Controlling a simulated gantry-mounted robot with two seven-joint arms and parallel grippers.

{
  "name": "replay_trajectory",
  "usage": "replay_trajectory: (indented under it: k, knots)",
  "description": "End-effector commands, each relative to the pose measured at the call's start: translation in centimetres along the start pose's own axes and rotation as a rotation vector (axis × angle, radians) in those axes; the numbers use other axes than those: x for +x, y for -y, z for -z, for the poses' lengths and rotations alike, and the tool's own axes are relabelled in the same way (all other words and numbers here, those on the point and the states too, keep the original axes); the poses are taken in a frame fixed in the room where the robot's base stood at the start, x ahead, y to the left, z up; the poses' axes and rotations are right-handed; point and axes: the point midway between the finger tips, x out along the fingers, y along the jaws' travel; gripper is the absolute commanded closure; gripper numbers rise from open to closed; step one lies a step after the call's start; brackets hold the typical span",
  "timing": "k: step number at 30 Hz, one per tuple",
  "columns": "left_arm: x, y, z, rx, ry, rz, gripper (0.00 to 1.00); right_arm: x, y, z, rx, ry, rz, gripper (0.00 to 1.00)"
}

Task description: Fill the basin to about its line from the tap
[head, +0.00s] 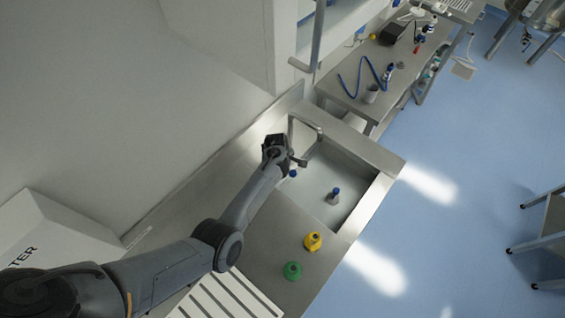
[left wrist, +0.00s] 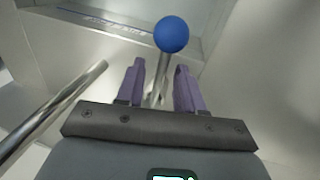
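The steel basin (head: 378,196) is sunk in the counter. I cannot make out any water in it. The curved metal tap spout (head: 318,130) rises at its back edge. My left gripper (head: 287,161) is at the tap, just behind the blue ball knob (head: 293,173). In the left wrist view, the blue knob (left wrist: 172,34) tops a thin metal stalk that shows between my two purple fingers (left wrist: 160,68). The fingers are apart; contact with the stalk cannot be told. A faint bluish marking (left wrist: 115,22) runs along a pale surface beyond. My right gripper is not in view.
A metal tube (left wrist: 50,112) crosses the left wrist view at left. A cluttered side bench (head: 350,72) is beyond.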

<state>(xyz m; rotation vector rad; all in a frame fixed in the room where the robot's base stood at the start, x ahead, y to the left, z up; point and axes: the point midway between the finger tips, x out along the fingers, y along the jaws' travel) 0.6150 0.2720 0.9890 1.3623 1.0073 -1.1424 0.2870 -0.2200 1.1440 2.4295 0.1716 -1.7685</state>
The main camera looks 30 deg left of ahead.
Motion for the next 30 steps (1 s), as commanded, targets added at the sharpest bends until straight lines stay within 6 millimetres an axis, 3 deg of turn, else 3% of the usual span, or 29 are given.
replay_trajectory:
  k: [5, 18, 24, 30]
  knots:
    - [-1.6, 0.0, 0.0, 0.001, -0.002, 0.000, 0.63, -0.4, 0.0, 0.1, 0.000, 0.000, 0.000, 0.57]
    - [-8.7, 0.0, 0.1, 0.000, -0.002, -0.002, 0.63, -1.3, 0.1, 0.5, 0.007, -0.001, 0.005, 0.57]
    - [-10.2, 0.0, 0.1, -0.001, -0.002, 0.000, 0.63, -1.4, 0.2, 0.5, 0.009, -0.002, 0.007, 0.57]
    - [-10.6, 0.1, 0.0, -0.001, 0.000, 0.000, 0.63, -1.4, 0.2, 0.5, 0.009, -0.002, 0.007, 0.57]
